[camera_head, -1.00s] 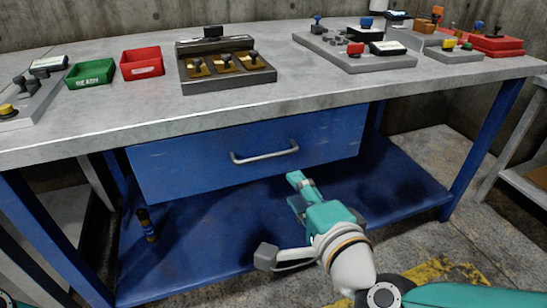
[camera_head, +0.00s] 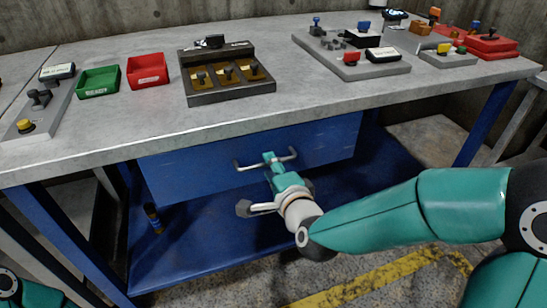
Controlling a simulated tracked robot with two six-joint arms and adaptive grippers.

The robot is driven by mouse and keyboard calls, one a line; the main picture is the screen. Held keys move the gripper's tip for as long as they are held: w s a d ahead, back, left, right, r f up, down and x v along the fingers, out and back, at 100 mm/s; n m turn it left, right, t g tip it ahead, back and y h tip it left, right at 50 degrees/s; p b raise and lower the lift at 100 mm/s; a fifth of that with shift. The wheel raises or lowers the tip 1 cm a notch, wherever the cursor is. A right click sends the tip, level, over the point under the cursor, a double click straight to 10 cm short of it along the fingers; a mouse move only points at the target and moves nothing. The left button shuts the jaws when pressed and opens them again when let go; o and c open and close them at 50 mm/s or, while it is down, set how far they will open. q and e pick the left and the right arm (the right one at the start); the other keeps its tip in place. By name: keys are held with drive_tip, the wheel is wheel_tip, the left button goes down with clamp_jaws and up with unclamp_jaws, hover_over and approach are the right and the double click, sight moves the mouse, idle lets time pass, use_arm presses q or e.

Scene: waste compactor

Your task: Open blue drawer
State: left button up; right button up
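The blue drawer (camera_head: 205,172) sits under the grey tabletop and looks closed. Its silver bar handle (camera_head: 244,167) runs across the front. My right gripper (camera_head: 270,160) is at the middle of the handle, with its teal fingers overlapping the bar. I cannot tell whether the fingers are closed around the bar or only in front of it. My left arm (camera_head: 28,290) shows only as a small part in the lower left corner, and its gripper is out of view.
The workbench top (camera_head: 330,100) holds a green bin (camera_head: 99,82), a red bin (camera_head: 147,70) and a lever panel (camera_head: 228,72). A blue lower shelf (camera_head: 190,262) lies beneath the drawer, with a dark bottle (camera_head: 153,218) on it. A blue table leg (camera_head: 487,124) stands at right.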

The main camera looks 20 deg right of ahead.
drive_tip(key=shift+x, duration=1.25)
clamp_jaws()
